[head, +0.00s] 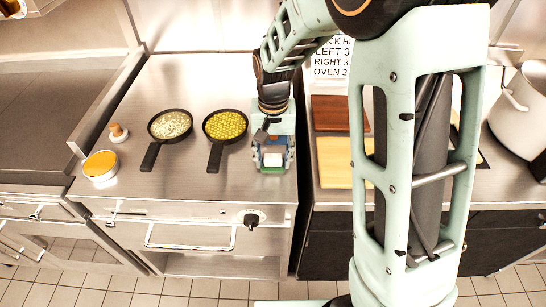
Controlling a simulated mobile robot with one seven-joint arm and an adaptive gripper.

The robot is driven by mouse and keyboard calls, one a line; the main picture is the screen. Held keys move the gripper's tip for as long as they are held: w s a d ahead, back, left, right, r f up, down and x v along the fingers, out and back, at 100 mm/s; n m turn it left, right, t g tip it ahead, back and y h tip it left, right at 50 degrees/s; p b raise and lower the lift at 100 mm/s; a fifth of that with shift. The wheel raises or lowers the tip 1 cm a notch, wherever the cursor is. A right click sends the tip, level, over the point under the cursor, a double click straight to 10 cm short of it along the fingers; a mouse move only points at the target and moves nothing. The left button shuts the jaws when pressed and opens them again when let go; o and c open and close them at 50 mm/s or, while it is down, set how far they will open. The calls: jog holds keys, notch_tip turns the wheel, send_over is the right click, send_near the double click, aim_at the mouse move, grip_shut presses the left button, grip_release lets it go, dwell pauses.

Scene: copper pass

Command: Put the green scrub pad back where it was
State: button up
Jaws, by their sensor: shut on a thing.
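My gripper (272,150) points down over the right part of the steel counter, to the right of the two pans. It is shut on the green scrub pad (272,170), which shows as a thin green strip low between the fingers. The fingers hide most of the pad. I cannot tell whether the pad touches the counter.
Two black pans, one with pale food (170,124) and one with yellow food (225,125), stand left of my gripper. An orange-topped round container (100,165), a small wooden-knobbed item (118,132), brown board (340,112), yellow board (338,160) and a pot (522,105) stand around.

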aim_at(273, 157)
jog(key=shift+f, duration=0.1)
jog(key=o, duration=1.1)
notch_tip(273, 157, up, 12)
jog(key=shift+r, duration=0.15)
